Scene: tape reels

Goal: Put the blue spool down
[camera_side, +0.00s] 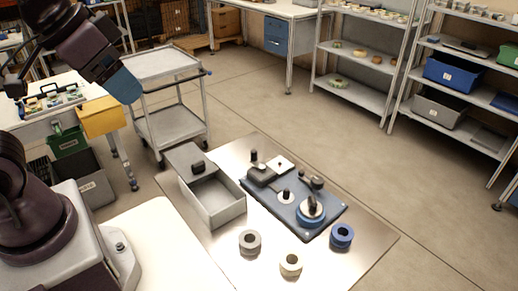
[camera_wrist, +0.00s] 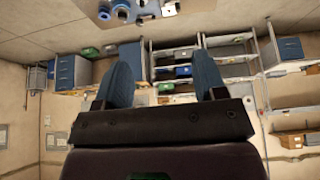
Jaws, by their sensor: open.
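The blue spool (camera_side: 342,235) lies flat on the metal tabletop, just off the right front edge of a dark blue board (camera_side: 262,197). A grey spool (camera_side: 250,242) and a cream spool (camera_side: 291,264) lie on the tabletop in front of the board. The board carries black posts, a white square plate and a round blue-and-metal part (camera_side: 310,211). My gripper (camera_side: 124,86) is raised at the upper left, far from the spools. Its two blue fingers (camera_wrist: 163,78) stand wide apart in the wrist view, with nothing between them.
An open grey metal box (camera_side: 213,200) stands left of the board. A wheeled cart (camera_side: 180,123) stands behind it, with a yellow bin (camera_side: 101,117) farther left. Shelving (camera_side: 350,80) is at the back. The tabletop's front right is clear.

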